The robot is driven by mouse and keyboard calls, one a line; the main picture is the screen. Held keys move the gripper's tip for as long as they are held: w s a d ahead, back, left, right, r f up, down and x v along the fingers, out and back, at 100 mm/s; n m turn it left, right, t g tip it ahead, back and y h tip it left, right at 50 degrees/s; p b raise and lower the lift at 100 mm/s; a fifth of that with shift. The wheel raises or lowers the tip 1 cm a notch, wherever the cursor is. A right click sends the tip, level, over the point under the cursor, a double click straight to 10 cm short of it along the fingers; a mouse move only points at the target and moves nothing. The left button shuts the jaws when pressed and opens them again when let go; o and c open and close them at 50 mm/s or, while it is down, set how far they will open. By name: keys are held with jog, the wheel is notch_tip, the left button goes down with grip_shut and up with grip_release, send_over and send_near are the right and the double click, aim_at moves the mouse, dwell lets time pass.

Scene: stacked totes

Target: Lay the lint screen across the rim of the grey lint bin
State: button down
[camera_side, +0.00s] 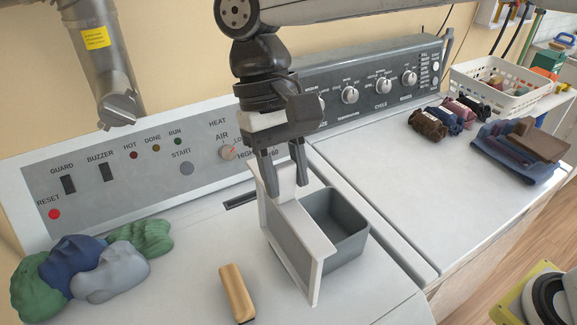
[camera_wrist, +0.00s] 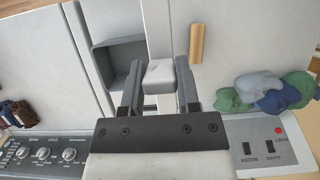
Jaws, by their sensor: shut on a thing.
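The lint screen (camera_side: 292,245) is a white frame with a grey panel, held upright on edge. My gripper (camera_side: 287,188) is shut on its white tab at the top. In the wrist view, my gripper (camera_wrist: 159,85) has a finger on each side of the tab, and the lint screen (camera_wrist: 156,35) shows nearly edge-on. The grey lint bin (camera_side: 350,242) is an open box on the white machine top, just right of and behind the screen, which hides part of it. The lint bin also shows in the wrist view (camera_wrist: 104,75), left of the screen. I cannot tell whether screen and bin touch.
A wooden-backed block (camera_side: 237,292) lies in front of the screen. A dark slot (camera_side: 241,200) is left of it. Rolled cloths (camera_side: 440,118), a blue cloth (camera_side: 500,165) and a white basket (camera_side: 500,88) are at right. The right machine top is largely clear.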

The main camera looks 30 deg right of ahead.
aim_at(285, 227)
jog(key=shift+f, duration=5.25)
jog(key=shift+c, duration=1.6)
grip_release()
jog(key=shift+v, duration=6.2)
